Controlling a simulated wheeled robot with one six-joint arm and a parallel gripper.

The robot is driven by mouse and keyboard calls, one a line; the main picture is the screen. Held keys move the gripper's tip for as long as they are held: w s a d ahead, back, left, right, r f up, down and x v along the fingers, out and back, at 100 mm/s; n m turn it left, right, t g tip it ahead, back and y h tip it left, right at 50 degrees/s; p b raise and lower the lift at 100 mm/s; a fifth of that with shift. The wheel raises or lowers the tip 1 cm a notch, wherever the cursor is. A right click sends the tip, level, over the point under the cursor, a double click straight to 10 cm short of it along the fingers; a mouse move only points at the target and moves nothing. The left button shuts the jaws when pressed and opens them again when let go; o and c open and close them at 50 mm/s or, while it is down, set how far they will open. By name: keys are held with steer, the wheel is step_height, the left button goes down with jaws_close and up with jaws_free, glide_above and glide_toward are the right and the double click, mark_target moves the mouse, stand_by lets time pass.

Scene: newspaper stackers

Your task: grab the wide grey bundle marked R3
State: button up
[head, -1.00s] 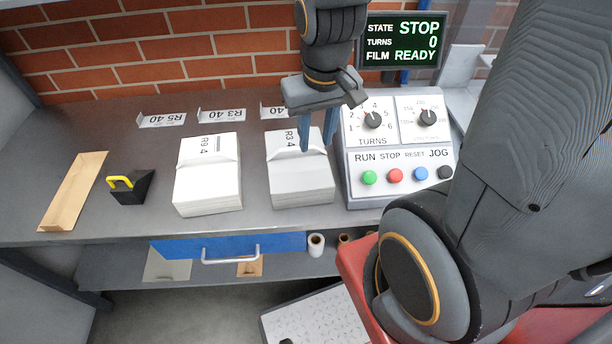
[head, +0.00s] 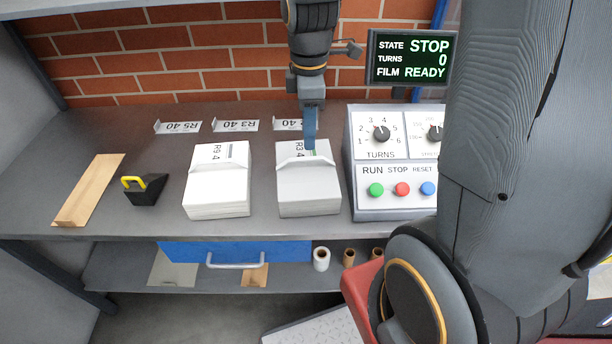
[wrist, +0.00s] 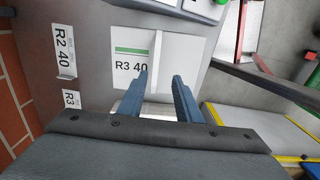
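The grey-white bundle marked R3 (head: 309,192) lies on the counter left of the control panel, with a raised strap across its top. The wrist view shows its "R3 40" label with a green stripe, and the bundle (wrist: 184,56) beyond my fingers. My gripper (head: 310,148) points down over the bundle's far, labelled end. In the head view its blue fingers line up as one. In the wrist view my gripper (wrist: 160,73) is open, with a clear gap and nothing held. Whether the fingertips touch the bundle I cannot tell.
A white bundle marked R9 (head: 216,190) lies to the left. The control panel (head: 390,205) stands close on the right. A black block with a yellow handle (head: 142,190) and a tan strip (head: 90,190) lie further left. Small label cards and a brick wall are behind.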

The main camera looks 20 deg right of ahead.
mark_target(306, 158)
steer(key=shift+w+f, duration=0.1)
steer(key=shift+f, duration=1.2)
steer(key=shift+w+a+f+p, duration=0.15)
steer(key=shift+f+p, duration=0.4)
steer(key=shift+f, duration=0.75)
steer(key=shift+w+f+p, duration=0.25)
steer(key=shift+f+p, duration=0.3)
steer(key=shift+f, duration=0.75)
jaws_close()
